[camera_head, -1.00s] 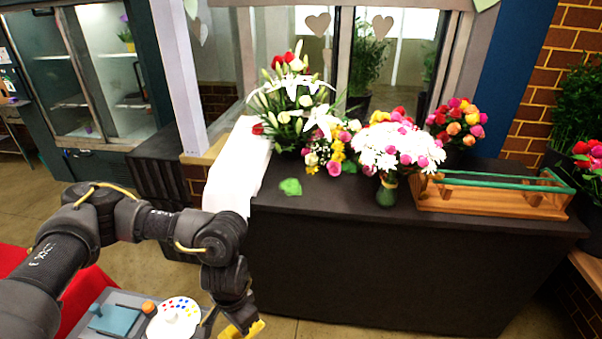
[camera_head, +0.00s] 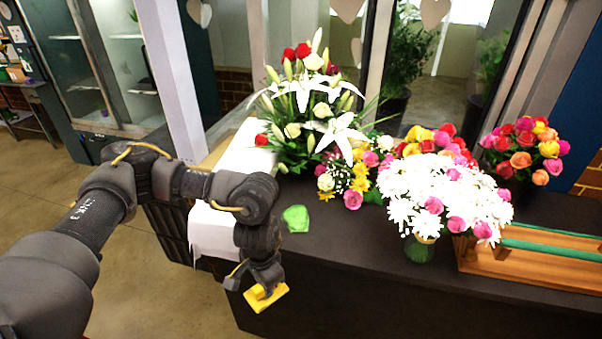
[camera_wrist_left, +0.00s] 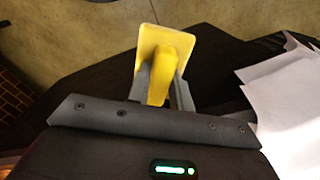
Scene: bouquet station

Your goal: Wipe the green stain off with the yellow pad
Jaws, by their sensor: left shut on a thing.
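The green stain (camera_head: 296,218) is a bright patch on the dark counter top (camera_head: 340,240), near its front edge and in front of the flowers. My left gripper (camera_head: 262,286) is shut on the yellow pad (camera_head: 268,298). It holds the pad in front of the counter's front side, nearer to me than the stain and apart from it. In the left wrist view the pad (camera_wrist_left: 172,45) sits between the fingers by its raised grip. The stain is not visible in the wrist view. My right gripper is not in view.
White paper (camera_head: 225,225) lies over the counter's left end, left of the stain. A lily bouquet (camera_head: 310,110) stands behind the stain. A vase of white flowers (camera_head: 420,250) and a wooden box (camera_head: 530,265) stand to its right.

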